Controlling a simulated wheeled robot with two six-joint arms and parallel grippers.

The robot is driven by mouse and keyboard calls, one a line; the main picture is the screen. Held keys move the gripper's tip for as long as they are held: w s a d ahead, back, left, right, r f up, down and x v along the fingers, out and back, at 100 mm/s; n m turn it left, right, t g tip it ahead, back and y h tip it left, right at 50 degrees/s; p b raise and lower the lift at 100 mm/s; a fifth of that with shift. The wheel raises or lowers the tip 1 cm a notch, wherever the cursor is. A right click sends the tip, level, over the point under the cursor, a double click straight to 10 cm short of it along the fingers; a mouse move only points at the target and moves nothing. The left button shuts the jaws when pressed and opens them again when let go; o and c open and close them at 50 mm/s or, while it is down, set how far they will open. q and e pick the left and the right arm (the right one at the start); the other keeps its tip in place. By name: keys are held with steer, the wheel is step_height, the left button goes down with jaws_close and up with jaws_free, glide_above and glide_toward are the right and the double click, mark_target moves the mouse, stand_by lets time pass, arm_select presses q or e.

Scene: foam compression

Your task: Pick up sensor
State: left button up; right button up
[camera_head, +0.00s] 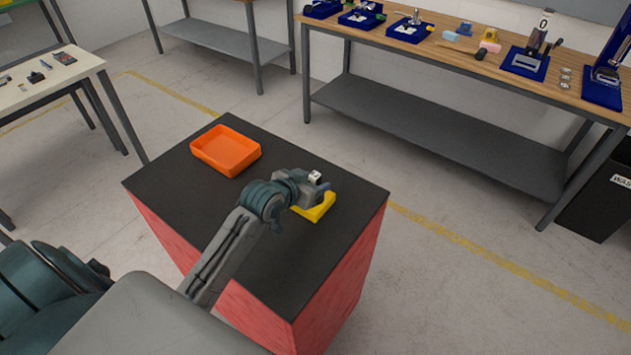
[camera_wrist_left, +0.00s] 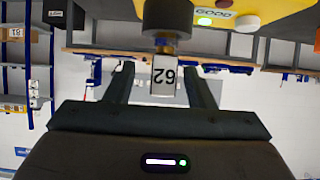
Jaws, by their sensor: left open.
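The sensor (camera_wrist_left: 168,18) shows in the left wrist view as a dark cylinder with a narrower collar and a white tag reading 62. It is in front of a yellow box (camera_wrist_left: 285,14) marked GOOD, with a lit green light. In the head view the box (camera_head: 318,210) sits on the black top of a red cabinet, partly hidden by my arm. My left gripper (camera_wrist_left: 162,72) is open, its two fingers on either side of the white tag with gaps on both sides. In the head view the gripper (camera_head: 322,188) is over the box. My right gripper is not in view.
An empty orange tray (camera_head: 226,150) lies on the black cabinet top (camera_head: 270,258), left of the yellow box. A wooden workbench (camera_head: 450,45) with blue fixtures stands behind. A white table (camera_head: 45,80) is at left, and a black bin (camera_head: 598,200) at right.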

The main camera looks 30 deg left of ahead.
mark_target(319, 180)
arm_select(q)
steer(key=p+x, duration=0.1)
steer(key=x, duration=0.2)
steer(key=shift+a, duration=0.15)
steer(key=shift+w+f, duration=0.1)
steer(key=shift+w, duration=0.15)
steer(key=shift+c, duration=0.2)
jaws_close()
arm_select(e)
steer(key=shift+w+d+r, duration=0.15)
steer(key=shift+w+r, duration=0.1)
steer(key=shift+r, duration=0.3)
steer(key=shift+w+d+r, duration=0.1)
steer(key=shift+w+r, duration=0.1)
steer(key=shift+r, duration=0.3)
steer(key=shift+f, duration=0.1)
